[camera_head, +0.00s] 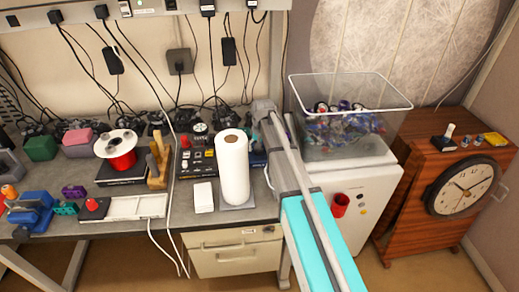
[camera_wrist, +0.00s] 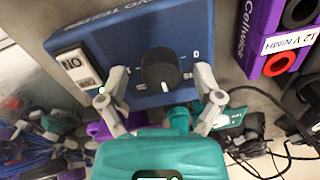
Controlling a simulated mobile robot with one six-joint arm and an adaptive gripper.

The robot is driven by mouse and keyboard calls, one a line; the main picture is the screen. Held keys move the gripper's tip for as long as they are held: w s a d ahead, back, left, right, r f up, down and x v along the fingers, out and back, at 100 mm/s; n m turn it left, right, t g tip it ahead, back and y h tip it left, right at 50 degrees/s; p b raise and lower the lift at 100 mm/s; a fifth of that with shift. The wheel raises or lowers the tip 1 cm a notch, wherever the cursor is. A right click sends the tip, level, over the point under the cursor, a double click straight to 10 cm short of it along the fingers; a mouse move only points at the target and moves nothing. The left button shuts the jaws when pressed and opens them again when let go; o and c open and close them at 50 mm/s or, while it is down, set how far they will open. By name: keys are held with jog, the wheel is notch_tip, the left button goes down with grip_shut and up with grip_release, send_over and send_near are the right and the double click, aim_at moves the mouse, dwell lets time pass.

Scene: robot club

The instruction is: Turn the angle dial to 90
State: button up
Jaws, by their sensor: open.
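A black round dial (camera_wrist: 160,70) stands on a blue box (camera_wrist: 205,35) whose partly visible lettering reads like "...VO TESTER". A white mark shows at the dial's lower edge. Printed marks surround the dial; a "0" is legible to its right, the others are blurred or hidden. My gripper (camera_wrist: 160,85) is open in the wrist view, one finger on each side of the dial. I cannot tell whether either finger touches it. In the head view my arm hides the dial and the gripper, behind the paper roll.
In the head view a paper roll (camera_head: 232,165) stands close left of my arm. A clear bin (camera_head: 350,130) is on the right. Cables clutter the bench's back.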

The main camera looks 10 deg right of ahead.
jog(key=shift+n, duration=0.5)
jog(key=n, duration=0.7)
jog(key=shift+w+n+g, duration=0.1)
jog(key=shift+n+g, duration=0.2)
jog(key=n, duration=0.4)
jog(key=shift+n, duration=0.3)
jog(key=n, duration=0.4)
jog(key=shift+h, duration=0.3)
jog(key=shift+r+n+p, duration=0.35)
jog(key=shift+n, duration=0.05)
notch_tip(320, 180, up, 13)
jog(key=p, duration=1.3)
jog(key=s+d+f+m+b, duration=0.2)
jog(key=s+m, duration=0.3)
jog(key=s, duration=0.3)
jog(key=s+d+f+m+b, duration=0.2)
jog(key=s+m, duration=0.3)
jog(key=s, duration=0.4)
jog(key=s+d+f+m+b, duration=0.2)
jog(key=s+m, duration=0.3)
jog(key=s, duration=0.4)
jog(key=shift+d+f+m, duration=0.25)
jog(key=shift+m, duration=0.15)
